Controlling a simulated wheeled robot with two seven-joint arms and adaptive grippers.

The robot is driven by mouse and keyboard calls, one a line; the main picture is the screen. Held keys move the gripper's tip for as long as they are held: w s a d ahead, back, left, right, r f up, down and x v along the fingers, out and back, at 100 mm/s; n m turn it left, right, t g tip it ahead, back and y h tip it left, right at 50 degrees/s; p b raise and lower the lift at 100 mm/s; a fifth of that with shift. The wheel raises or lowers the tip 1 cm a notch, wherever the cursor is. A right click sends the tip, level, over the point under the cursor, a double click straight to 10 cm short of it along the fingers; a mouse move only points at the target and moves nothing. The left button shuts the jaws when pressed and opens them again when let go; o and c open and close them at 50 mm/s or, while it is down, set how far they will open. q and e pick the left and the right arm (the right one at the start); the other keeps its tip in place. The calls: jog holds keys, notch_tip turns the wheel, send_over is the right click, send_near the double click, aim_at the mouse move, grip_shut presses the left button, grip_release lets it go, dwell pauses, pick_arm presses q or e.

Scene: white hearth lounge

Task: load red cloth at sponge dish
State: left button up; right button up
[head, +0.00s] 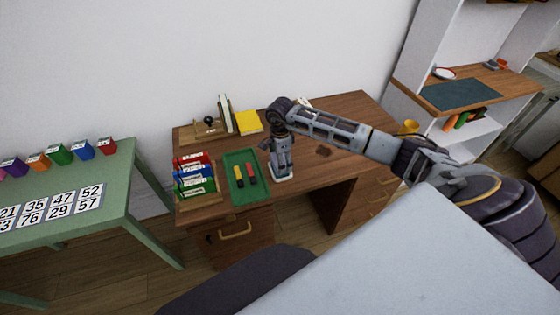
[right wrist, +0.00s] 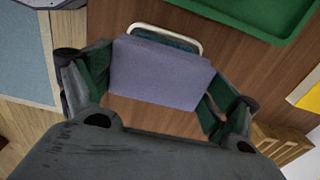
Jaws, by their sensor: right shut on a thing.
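My right gripper (head: 282,170) points down over the desk (head: 345,110). In the right wrist view my right gripper (right wrist: 158,88) has its two fingers on either side of a lavender-grey block (right wrist: 160,70), shut on it. A small white-rimmed dish (head: 282,179) is right below the gripper. In the right wrist view the dish (right wrist: 165,33) has a teal inside, and the block hides most of it. I cannot tell whether the block touches the dish. No red cloth is clearly visible. My left gripper is not in view.
A green tray (head: 234,200) with a yellow and a red-and-dark item lies left of the dish. A rack of coloured binders (head: 195,176) stands further left. Books and a yellow block (head: 248,122) are behind.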

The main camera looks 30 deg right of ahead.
jog(key=shift+r+p, duration=0.3)
jog(key=shift+r, duration=0.45)
jog(key=shift+r+p, duration=0.3)
jog(key=shift+r, duration=0.65)
jog(key=shift+r+p, duration=0.5)
jog(key=shift+r, duration=0.4)
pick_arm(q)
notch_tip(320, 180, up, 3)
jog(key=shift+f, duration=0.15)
